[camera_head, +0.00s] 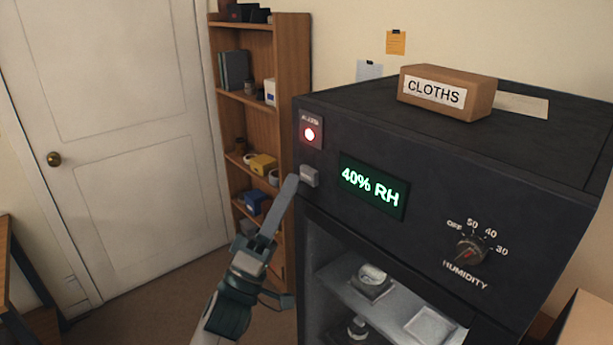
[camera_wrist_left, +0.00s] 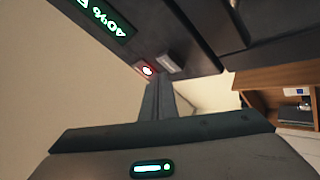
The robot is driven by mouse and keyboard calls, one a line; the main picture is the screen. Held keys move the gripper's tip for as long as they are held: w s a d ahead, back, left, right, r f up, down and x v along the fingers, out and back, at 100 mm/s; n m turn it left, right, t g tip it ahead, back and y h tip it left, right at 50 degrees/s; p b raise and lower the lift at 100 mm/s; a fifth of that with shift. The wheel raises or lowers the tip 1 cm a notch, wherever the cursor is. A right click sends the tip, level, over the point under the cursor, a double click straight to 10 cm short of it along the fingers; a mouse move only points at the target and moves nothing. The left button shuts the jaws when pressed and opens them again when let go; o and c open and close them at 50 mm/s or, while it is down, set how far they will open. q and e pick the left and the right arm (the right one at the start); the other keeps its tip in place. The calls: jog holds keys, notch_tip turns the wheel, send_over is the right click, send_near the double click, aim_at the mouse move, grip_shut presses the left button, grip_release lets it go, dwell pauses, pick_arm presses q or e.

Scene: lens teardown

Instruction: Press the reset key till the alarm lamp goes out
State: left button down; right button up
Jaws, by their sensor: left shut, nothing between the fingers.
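The grey reset key (camera_head: 309,176) sits just below the lamp and shows in the left wrist view (camera_wrist_left: 169,64). My left gripper (camera_head: 291,184) is shut and empty, its fingertips right beside the key's left side in the head view. In the left wrist view the fingertips (camera_wrist_left: 158,82) point toward the key; I cannot tell whether they touch it. My right gripper is not in view.
The black cabinet (camera_head: 425,155) carries a green "40% RH" display (camera_head: 373,187) and a humidity knob (camera_head: 470,250). A box marked CLOTHS (camera_head: 447,92) sits on top. A wooden shelf (camera_head: 293,70) stands behind, left of the cabinet, with a white door (camera_head: 110,130) farther left.

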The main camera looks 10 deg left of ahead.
pick_arm(q)
jog(key=shift+w+d, duration=0.1)
jog(key=shift+w, duration=0.1)
dwell(0.5)
jog(key=shift+w+d, duration=0.15)
jog(key=shift+w+d, duration=0.25)
jog(key=shift+w, duration=0.1)
dwell(1.0)
jog(key=shift+s, duration=0.1)
dwell(0.4)
jog(key=shift+s+a+p, duration=0.4)
jog(key=shift+s+a, duration=0.1)
jog(key=shift+s, duration=0.1)
jog(key=shift+a, duration=0.1)
jog(key=s+a, duration=0.1)
jog(key=s, duration=0.1)
jog(key=s+a+p, duration=0.1)
jog(key=s+a, duration=0.1)
dwell(0.5)
